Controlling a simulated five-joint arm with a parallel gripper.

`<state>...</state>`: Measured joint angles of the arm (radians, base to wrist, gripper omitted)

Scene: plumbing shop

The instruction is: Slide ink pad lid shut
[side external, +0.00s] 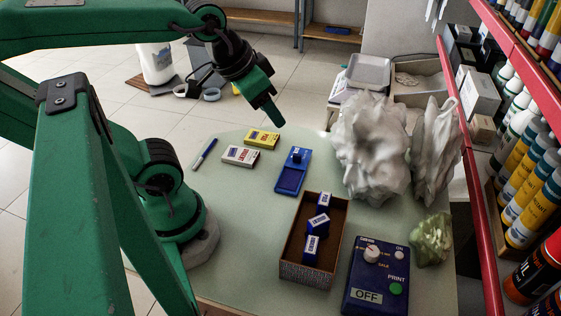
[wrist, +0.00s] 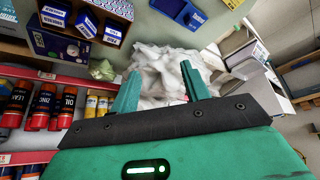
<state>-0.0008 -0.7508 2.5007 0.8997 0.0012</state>
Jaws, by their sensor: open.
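The blue ink pad (side external: 290,180) lies on the pale green table, left of the white crumpled lumps. Its dark pad recess shows at the near end, and the lid (side external: 299,155) sits at the far end with a white label, so the pad looks open. Part of the ink pad (wrist: 180,10) shows at the top edge of the wrist view. My gripper (side external: 276,117) is in the air above and beyond the ink pad, apart from it. In the wrist view my gripper (wrist: 157,75) has its two green fingers spread with nothing held between them.
A brown open box (side external: 282,250) holds several blue stamps. A blue control unit (side external: 378,272) reads OFF. Large white lumps (side external: 372,150) stand right of the ink pad. Yellow and white small boxes (side external: 241,156) and a pen (side external: 205,152) lie to its left. Bottles fill the red shelf (side external: 480,190).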

